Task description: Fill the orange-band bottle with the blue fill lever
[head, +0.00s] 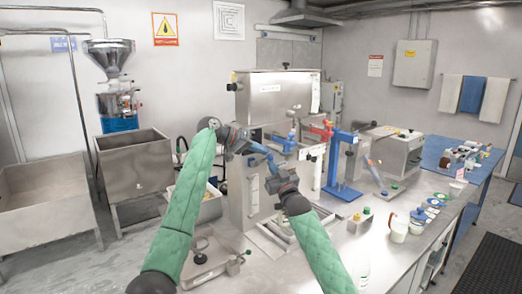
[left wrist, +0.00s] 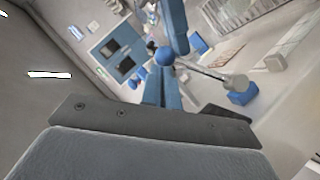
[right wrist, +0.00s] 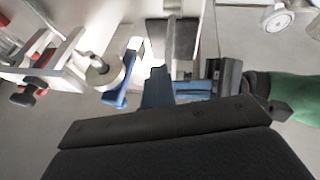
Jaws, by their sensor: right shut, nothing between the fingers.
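The steel filling machine (head: 272,95) stands at the middle of the bench. My left gripper (head: 262,150) is at its front left. In the left wrist view a blue ball-shaped knob (left wrist: 165,57) sits at the tips of my left fingers, beside a metal rod; whether they grip it I cannot tell. My right gripper (head: 280,172) is shut and empty, low in front of the machine. In the right wrist view a blue lever-like part (right wrist: 122,84) beside a pale round part lies left of my right fingers, apart from them. I cannot make out an orange band on any bottle.
A white jug (head: 398,228) and several small containers line the right bench edge. A clamp-like tool (head: 205,262) lies at the front left.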

